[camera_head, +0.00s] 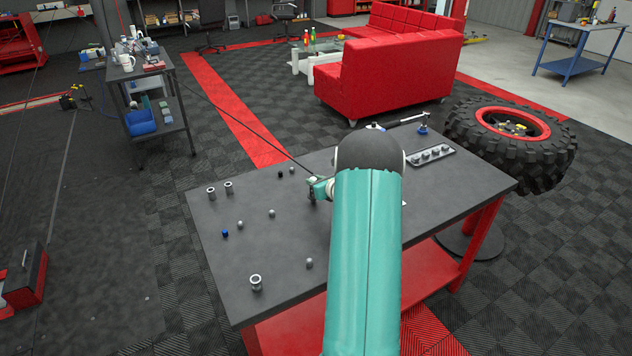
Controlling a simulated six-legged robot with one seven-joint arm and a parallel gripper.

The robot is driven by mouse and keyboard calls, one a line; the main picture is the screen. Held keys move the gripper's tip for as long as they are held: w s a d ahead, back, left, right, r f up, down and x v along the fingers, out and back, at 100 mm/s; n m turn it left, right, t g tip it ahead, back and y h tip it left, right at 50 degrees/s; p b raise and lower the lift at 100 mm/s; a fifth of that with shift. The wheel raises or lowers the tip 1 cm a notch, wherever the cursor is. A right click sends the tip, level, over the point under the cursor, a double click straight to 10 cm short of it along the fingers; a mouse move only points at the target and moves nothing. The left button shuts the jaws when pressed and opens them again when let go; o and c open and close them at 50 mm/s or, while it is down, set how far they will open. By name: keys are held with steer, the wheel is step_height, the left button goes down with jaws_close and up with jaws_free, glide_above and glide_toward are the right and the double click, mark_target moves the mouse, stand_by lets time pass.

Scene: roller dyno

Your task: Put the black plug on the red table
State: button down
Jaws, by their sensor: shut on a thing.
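The red table (270,262) has a dark grey top and a red frame, and stands in front of me. My gripper (314,194) is low over the middle of its top, mostly behind my teal arm. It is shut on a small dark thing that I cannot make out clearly. A small black piece (279,174) stands on the top to the left of my gripper, apart from it. It may be a black plug, but it is too small to tell.
Metal cylinders (256,282), several small balls (272,213) and a blue piece (225,233) are spread over the left half. A slotted tray (432,155) lies at the right back. A large tyre (510,140) and a red sofa (385,78) stand beyond the table.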

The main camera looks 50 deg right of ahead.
steer(key=c, duration=1.2)
jaws_free()
